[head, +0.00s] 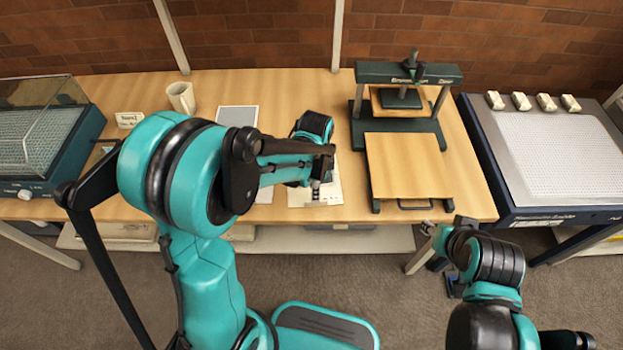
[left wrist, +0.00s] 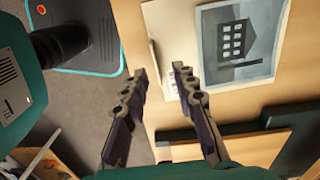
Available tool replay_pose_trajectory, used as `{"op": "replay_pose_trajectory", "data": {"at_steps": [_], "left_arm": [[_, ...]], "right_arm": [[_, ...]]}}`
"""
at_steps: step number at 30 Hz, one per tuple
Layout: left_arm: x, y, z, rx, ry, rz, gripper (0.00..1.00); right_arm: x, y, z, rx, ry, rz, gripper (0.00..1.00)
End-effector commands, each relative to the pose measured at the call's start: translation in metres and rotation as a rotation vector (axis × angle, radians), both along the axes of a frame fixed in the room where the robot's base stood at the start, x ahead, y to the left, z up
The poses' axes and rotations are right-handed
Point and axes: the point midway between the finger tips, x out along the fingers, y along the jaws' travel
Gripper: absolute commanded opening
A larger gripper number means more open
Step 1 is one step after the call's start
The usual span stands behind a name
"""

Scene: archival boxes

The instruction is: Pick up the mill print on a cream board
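The mill print on a cream board (head: 325,193) lies on the wooden table, largely hidden by my left arm in the head view. In the left wrist view, its grey-blue picture (left wrist: 240,45) shows a dark building with pale windows, with a cream margin (left wrist: 162,32) beside it. My left gripper (head: 318,193) is over the board's near part. In the left wrist view its two fingers (left wrist: 160,72) are apart with nothing visibly held, one over the cream margin, the other beyond its edge. Contact cannot be told. My right gripper (head: 432,232) is off the table's front edge, too small to read.
A green press (head: 408,73) with a wooden board (head: 405,165) stands right of the print. A grey sheet (head: 237,115), a mug (head: 181,97) and a label card (head: 129,120) lie left. A glass-lidded unit (head: 40,130) and a perforated table (head: 560,150) flank the table.

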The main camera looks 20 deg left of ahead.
Motion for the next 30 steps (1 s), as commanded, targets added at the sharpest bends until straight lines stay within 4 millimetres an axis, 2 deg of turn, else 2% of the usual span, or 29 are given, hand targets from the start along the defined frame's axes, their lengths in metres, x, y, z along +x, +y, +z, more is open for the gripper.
{"op": "replay_pose_trajectory", "data": {"at_steps": [10,18,21,30], "left_arm": [[-0.005,-0.006,-0.048,0.0,-0.001,0.002,0.28],[-0.005,-0.006,-0.05,-0.001,-0.001,0.002,0.28],[-0.005,-0.006,-0.05,-0.001,-0.001,0.002,0.01],[-0.005,-0.006,-0.05,-0.001,-0.001,0.002,0.0]], "right_arm": [[0.0,0.0,-0.025,0.0,0.0,0.0,0.4],[0.0,0.0,-0.025,0.0,0.0,0.0,0.4],[0.0,0.0,-0.024,0.0,0.0,0.0,0.4],[0.0,0.0,-0.025,0.0,0.0,0.0,0.4]]}}
